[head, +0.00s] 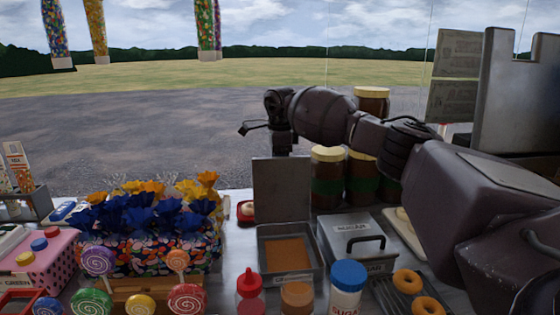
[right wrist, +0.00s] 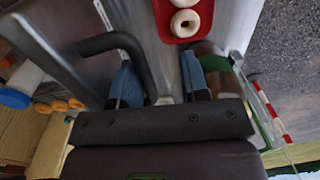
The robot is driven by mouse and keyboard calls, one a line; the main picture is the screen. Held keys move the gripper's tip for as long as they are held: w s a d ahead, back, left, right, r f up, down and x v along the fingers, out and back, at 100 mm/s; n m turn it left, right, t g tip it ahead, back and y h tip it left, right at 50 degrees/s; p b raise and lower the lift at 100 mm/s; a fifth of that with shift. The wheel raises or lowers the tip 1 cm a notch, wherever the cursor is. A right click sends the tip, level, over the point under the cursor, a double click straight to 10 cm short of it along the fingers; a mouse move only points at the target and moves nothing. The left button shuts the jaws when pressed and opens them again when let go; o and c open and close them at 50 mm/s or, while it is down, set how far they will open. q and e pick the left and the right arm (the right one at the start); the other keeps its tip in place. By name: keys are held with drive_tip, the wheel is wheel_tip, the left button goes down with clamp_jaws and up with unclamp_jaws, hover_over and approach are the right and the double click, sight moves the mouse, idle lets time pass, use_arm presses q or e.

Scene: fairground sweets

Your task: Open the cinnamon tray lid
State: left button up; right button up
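The cinnamon tray (head: 316,262) in the head view is an open metal box with orange-brown powder in it. Its grey lid (head: 282,188) stands upright at the back edge of the tray. My right gripper (head: 284,146) is just above and behind the lid's top edge, partly hidden. In the right wrist view its two blue-padded fingers (right wrist: 158,88) are apart. A black curved handle (right wrist: 122,45) runs from a grey metal surface towards the gap between them; I cannot tell if it touches a finger. My left gripper is not in view.
A closed metal sugar tray (head: 345,222) with a black handle is right of the cinnamon tray. Brown jars (head: 327,178) stand behind it, close to my right arm. A flower box (head: 150,240) is on the left. Bottles and lollipops line the front.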

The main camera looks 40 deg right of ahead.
drive_tip(key=shift+r, duration=0.2)
wheel_tip(320, 180, up, 10)
drive_tip(key=shift+s+a+r+p, duration=0.15)
drive_tip(key=shift+s+r+p, duration=0.1)
drive_tip(key=shift+p, duration=0.2)
idle(0.4)
